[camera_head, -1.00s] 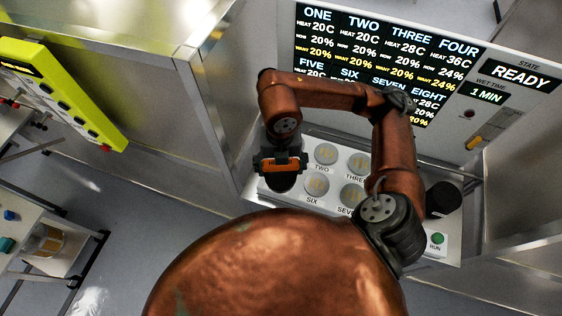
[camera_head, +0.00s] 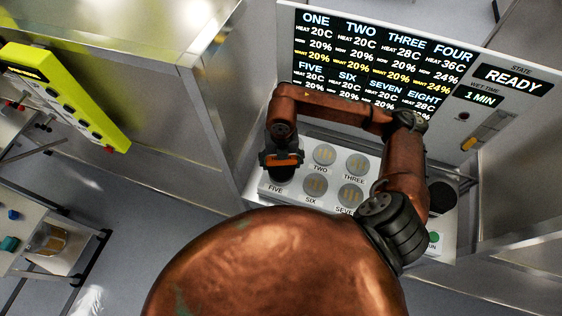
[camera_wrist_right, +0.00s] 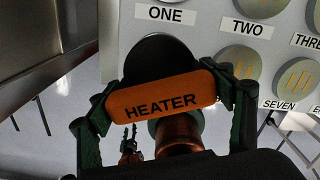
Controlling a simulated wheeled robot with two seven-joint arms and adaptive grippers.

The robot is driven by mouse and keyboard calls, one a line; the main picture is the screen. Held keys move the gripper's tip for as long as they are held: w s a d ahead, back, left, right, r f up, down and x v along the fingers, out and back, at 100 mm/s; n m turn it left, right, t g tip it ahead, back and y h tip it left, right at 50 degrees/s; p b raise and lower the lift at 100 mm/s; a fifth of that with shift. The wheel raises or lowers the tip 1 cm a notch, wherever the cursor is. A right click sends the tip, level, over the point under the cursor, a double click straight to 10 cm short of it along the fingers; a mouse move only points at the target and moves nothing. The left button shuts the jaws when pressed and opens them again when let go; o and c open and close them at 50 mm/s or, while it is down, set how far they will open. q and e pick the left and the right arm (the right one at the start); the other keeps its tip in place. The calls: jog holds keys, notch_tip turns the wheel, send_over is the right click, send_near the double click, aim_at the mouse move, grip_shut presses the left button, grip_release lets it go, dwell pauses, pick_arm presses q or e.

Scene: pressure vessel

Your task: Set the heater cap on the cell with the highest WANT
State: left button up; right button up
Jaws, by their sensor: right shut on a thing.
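The heater cap (camera_head: 281,172) is a black round cap with an orange bar handle reading HEATER (camera_wrist_right: 163,101). My right gripper (camera_head: 282,158) is shut on the handle, with a finger at each end in the wrist view. The cap covers the cell by the FIVE label (camera_head: 275,188); whether it touches that cell I cannot tell. Cells TWO (camera_head: 324,154), THREE (camera_head: 357,163) and SIX (camera_head: 315,185) show as pale discs. The display (camera_head: 385,60) gives WANT 20% for ONE to THREE and 24% for FOUR; the lower WANT row is hidden.
The panel reads READY (camera_head: 513,78) and wet time 1 MIN. A black round thing (camera_head: 441,196) and the green RUN button (camera_head: 434,237) lie right of my arm. Metal walls (camera_head: 215,110) flank the bay. A yellow-green box (camera_head: 65,95) is at left.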

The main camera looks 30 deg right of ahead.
jog(key=shift+f, duration=0.1)
jog(key=o, duration=2)
jog(key=shift+c, duration=0.2)
jog(key=shift+r, duration=0.4)
notch_tip(320, 180, up, 10)
jog(key=shift+r+b, duration=0.25)
jog(key=shift+b, duration=0.85)
jog(key=shift+r, duration=0.5)
